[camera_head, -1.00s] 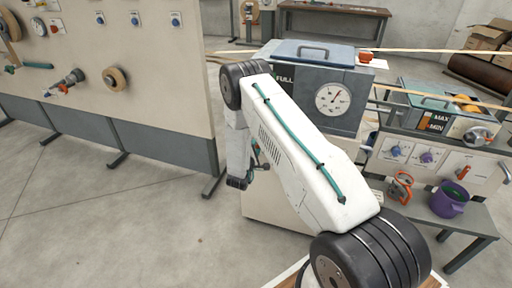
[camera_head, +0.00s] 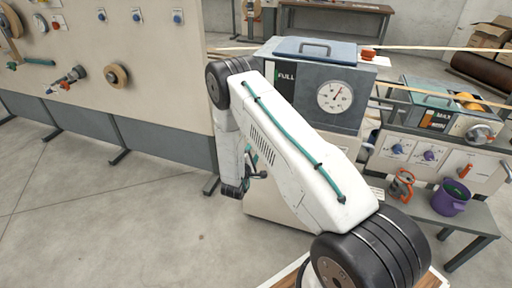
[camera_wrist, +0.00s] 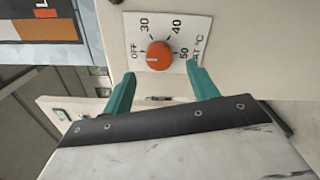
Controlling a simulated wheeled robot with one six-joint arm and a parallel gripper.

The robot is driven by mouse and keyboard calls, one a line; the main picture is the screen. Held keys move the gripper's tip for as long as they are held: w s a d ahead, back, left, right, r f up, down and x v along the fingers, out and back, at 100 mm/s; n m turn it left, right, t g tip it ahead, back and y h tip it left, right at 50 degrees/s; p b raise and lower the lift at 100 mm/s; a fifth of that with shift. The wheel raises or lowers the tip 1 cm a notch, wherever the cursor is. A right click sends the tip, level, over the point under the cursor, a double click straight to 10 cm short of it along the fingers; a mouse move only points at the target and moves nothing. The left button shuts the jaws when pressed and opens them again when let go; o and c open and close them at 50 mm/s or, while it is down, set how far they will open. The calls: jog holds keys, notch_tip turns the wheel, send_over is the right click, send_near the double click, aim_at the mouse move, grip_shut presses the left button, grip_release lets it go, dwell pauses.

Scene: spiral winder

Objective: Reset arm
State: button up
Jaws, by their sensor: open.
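My arm reaches across the middle of the head view, and the wrist end hangs down at its left side. My gripper (camera_wrist: 160,88) shows in the wrist view as two teal fingers, apart and with nothing between them. Beyond the fingertips is an orange knob (camera_wrist: 159,55) on a white dial plate marked OFF, 30, 40, 50 and °C. The knob lies above the gap between the fingers, not held. In the head view the fingers are mostly hidden by the wrist.
A grey machine (camera_head: 345,85) with a round gauge and FULL label stands behind my arm. A beige panel (camera_head: 120,50) with knobs and reels stands at the left. A purple bucket (camera_head: 450,198) sits on a table at the right. The floor (camera_head: 110,225) at the front left is clear.

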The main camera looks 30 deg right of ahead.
jog(key=shift+v, duration=0.95)
